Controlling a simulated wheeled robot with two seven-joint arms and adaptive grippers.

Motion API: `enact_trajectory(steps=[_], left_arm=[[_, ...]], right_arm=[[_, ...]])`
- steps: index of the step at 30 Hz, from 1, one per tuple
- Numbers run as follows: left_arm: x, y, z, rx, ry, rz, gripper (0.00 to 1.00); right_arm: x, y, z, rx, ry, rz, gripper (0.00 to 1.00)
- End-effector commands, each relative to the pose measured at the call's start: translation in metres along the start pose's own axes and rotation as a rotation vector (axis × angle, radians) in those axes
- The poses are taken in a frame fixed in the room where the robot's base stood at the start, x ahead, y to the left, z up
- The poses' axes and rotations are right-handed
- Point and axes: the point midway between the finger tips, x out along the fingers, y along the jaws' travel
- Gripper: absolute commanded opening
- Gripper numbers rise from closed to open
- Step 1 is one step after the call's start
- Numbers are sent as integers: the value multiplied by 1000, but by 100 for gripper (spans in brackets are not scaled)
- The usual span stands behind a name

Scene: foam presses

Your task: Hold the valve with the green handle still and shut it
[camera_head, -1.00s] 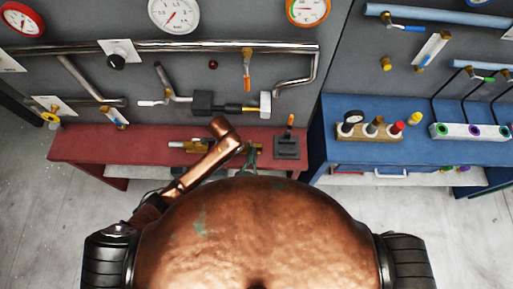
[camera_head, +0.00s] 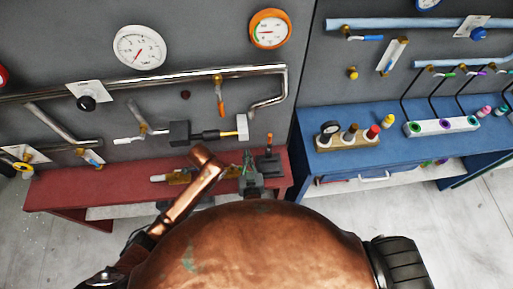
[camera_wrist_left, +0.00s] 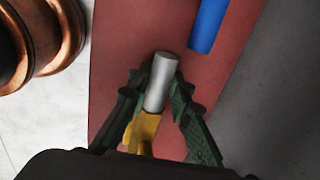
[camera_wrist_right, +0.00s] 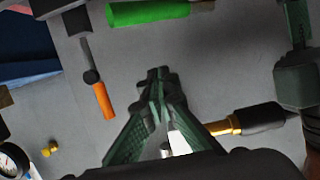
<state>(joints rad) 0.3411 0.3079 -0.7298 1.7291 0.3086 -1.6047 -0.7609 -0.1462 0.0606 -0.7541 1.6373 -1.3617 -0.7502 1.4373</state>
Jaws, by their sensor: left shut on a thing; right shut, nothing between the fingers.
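The green handle is not seen in the left wrist view. My right gripper (camera_wrist_right: 155,75) is shut and empty, below and apart from the green handle in the right wrist view. In the head view it shows (camera_head: 247,160) above the red bench; my copper arm hides much around there.
A black block with an orange-tipped lever (camera_head: 269,140) stands on the red bench (camera_head: 60,190), close to the right gripper. A blue handle (camera_wrist_left: 208,25) lies beyond the left gripper. Pipes and valves (camera_head: 180,133) line the wall. A blue bench (camera_head: 340,160) stands right.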

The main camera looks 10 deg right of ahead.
Motion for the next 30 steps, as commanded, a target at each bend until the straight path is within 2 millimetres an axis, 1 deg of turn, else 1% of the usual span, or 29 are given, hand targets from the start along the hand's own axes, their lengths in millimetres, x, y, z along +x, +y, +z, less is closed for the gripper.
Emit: enact_trajectory(steps=[1, 3, 14, 16, 22, 27, 30], left_arm=[[0, 0, 1, -1, -2, 0, 0], [1, 0, 1, -1, -2, 0, 0], [1, 0, 1, -1, -2, 1, 0], [1, 0, 1, -1, -3, 1, 0], [1, 0, 1, -1, -2, 0, 0], [1, 0, 1, -1, -2, 1, 0], [1, 0, 1, -1, -2, 1, 0]], right_arm=[[-12, 2, 6, -1, -10, 2, 0], [-25, 2, 6, -2, -9, 2, 0], [-90, 1, 5, -2, -8, 2, 0], [-88, -10, 0, -54, 16, -44, 0], [-90, -46, -5, -223, 81, -196, 0], [-97, -77, -4, -397, 153, -339, 0], [-104, -94, 1, -517, 203, -430, 0]])
